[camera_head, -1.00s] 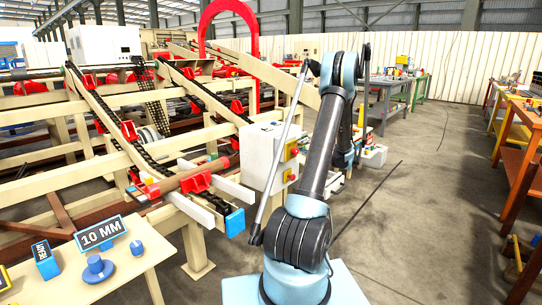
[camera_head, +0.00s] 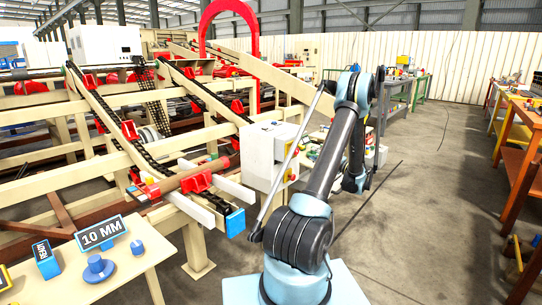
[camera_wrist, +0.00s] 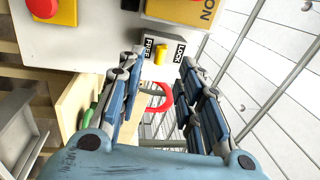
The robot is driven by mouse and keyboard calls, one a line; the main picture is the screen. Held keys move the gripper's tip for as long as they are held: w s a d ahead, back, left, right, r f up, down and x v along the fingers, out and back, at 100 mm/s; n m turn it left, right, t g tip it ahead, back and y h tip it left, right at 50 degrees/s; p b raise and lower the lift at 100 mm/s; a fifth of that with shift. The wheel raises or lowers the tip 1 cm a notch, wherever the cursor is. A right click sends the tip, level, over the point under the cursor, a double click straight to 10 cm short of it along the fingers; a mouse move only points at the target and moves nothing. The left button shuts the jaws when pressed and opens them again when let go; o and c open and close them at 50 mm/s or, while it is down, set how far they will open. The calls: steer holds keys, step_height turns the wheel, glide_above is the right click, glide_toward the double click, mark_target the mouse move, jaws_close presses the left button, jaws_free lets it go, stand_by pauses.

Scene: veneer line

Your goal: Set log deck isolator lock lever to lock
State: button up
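My gripper (camera_wrist: 160,66) is open, with one blue-padded finger on each side of the view. The lever shows in the gap between the fingertips, and no contact is visible. In the head view the white control box (camera_head: 261,155) stands left of my arm; my gripper cannot be made out clearly there.
A red push button (camera_wrist: 42,8) on yellow is left of the lever. A yellow plate (camera_wrist: 180,10) is above it. The log deck (camera_head: 120,150) fills the left of the head view. A table with a 10 MM sign (camera_head: 100,233) stands front left.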

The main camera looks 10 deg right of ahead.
steer(key=v, duration=0.9)
steer(key=a+r+n+g+h, duration=0.1)
steer(key=a+r+g, duration=0.25)
steer(key=a, duration=0.55)
steer(key=a+r+n+g, duration=0.1)
steer(key=a+r+g, duration=0.1)
steer(key=a+r, duration=0.5)
steer(key=s+a+n+g+h, duration=0.1)
steer(key=s+a+g, duration=0.1)
steer(key=s+a, duration=0.3)
steer(key=s+a+n+g+h, duration=0.1)
steer(key=s+a, duration=0.3)
steer(key=a, duration=0.8)
steer(key=shift+s+r+n+g+h, duration=0.3)
steer(key=shift+s+g+h, duration=0.1)
steer(key=shift+g, duration=0.45)
